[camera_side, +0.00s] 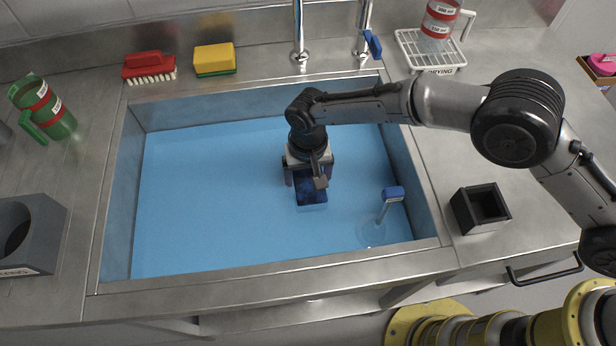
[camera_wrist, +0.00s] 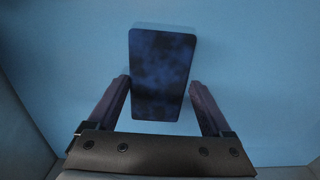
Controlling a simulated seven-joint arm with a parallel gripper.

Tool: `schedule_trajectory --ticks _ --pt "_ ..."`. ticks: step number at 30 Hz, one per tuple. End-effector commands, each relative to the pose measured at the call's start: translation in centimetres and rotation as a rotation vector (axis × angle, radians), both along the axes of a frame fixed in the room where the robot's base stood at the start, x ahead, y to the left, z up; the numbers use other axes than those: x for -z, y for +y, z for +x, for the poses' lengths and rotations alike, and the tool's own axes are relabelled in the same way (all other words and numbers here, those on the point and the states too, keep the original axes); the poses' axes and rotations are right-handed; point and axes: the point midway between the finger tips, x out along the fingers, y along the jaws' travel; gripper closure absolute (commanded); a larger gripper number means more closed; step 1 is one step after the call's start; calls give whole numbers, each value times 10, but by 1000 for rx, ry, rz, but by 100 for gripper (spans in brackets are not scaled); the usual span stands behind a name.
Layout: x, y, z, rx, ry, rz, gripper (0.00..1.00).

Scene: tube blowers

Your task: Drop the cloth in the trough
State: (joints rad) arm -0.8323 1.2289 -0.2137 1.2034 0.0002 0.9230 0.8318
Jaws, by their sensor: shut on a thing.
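The cloth (camera_side: 311,192) is a dark blue, mottled flat block. It also shows in the wrist view (camera_wrist: 160,85), upright in the picture between the two fingers. My gripper (camera_side: 306,177) is shut on the cloth, one finger on each side, in the wrist view too (camera_wrist: 160,92). The trough (camera_side: 200,200) is a wide steel basin with a light blue inside. The gripper and cloth are inside its outline, right of its middle. I cannot tell how high the cloth is above the blue surface.
Taps (camera_side: 299,40) rise behind the trough. A red brush (camera_side: 148,66) and yellow sponge (camera_side: 214,58) lie on the back ledge. A black box (camera_side: 480,209) sits right. The trough's left half is clear.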

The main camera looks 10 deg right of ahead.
Motion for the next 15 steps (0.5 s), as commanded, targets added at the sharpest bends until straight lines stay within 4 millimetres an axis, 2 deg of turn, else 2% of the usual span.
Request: schedule_trajectory --ticks 13,14,15 --pt "10 0 0 0 -1 1 78" --pt "10 0 0 0 0 0 13" --pt "10 0 0 0 0 0 6"
